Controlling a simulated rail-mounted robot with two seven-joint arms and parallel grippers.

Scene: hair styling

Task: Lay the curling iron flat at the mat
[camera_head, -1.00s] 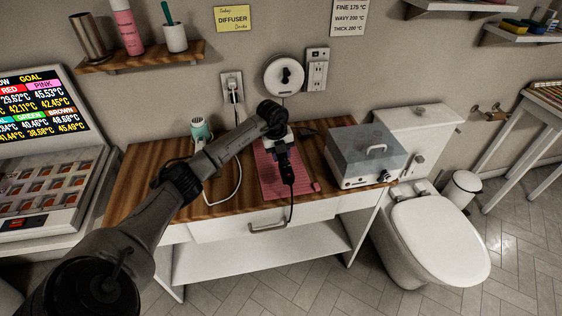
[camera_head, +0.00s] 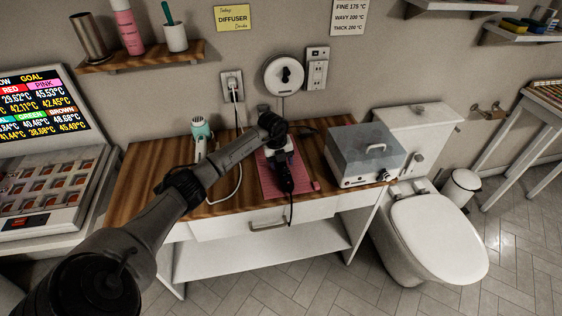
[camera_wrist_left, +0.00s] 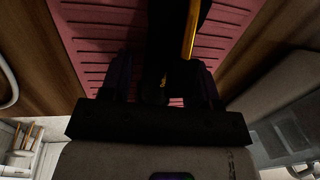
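The curling iron (camera_head: 286,181) has a black body, its cord hanging toward the table's front edge. In the left wrist view its black body and gold strip (camera_wrist_left: 190,30) run between my fingers. The pink ribbed mat (camera_head: 267,183) lies under it on the wooden tabletop; its ridges also show in the left wrist view (camera_wrist_left: 100,45). My left gripper (camera_head: 284,162) is over the mat and appears shut on the iron. My arm hides part of the iron. I cannot tell whether the iron touches the mat. My right gripper is not in view.
A mint hair dryer (camera_head: 201,131) stands left of the mat, with a white cord near my arm. A clear-lidded box (camera_head: 365,155) stands at the right of the tabletop. A drawer handle (camera_head: 268,225) is below the front edge. The wood left of the mat is partly clear.

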